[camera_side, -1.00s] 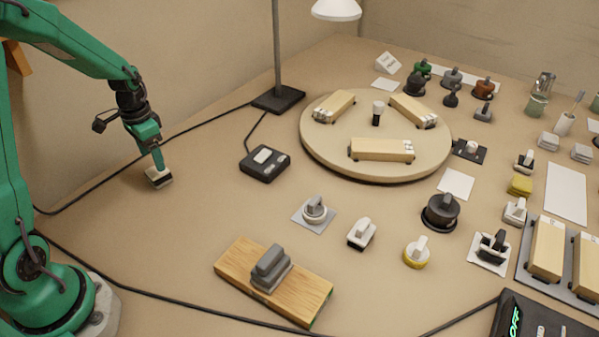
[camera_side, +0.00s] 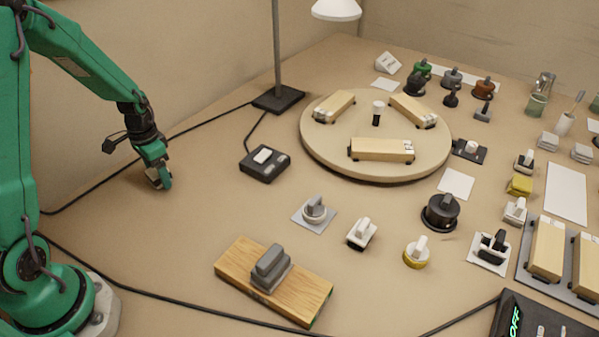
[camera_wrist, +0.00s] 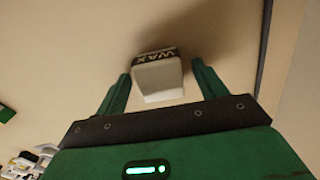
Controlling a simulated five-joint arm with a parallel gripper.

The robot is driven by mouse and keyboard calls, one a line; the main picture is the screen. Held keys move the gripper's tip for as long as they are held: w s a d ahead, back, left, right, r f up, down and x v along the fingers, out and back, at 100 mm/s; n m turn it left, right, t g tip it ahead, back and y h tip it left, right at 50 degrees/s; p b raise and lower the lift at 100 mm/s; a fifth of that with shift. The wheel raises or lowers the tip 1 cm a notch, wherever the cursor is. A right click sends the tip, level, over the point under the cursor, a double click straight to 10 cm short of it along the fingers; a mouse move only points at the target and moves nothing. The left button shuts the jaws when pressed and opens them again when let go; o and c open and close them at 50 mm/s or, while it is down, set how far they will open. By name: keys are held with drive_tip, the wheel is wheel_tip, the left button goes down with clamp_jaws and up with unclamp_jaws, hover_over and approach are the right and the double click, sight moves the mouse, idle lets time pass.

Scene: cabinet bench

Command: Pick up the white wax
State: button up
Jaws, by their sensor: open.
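A white block with a dark band lettered WAX (camera_wrist: 160,76) sits between the two green fingers of my gripper (camera_wrist: 161,70) in the wrist view. The fingers are open, one on each side of the block, with a narrow gap visible at each. In the side view my gripper (camera_side: 160,181) is low at the bench's left, and its fingers hide most of the white wax (camera_side: 151,175). Whether the block touches the bench is hard to tell.
A black cable (camera_side: 95,186) runs behind my gripper. To the right are a small dark control box (camera_side: 265,163), a lamp base (camera_side: 278,98) and a round turntable (camera_side: 322,156). A wooden board (camera_side: 232,262) lies in front. The bench between is clear.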

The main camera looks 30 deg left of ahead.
idle(0.4)
drive_tip(key=c, duration=1.1)
drive_tip(key=shift+r, duration=0.15)
drive_tip(key=shift+r, duration=0.55)
drive_tip(key=r, duration=0.3)
drive_tip(key=shift+d, duration=0.2)
drive_tip(key=d+r, duration=0.6)
drive_tip(key=d, duration=0.5)
drive_tip(key=shift+s+r, duration=0.3)
drive_tip(key=shift+s, duration=0.15)
drive_tip(key=shift+d, duration=0.1)
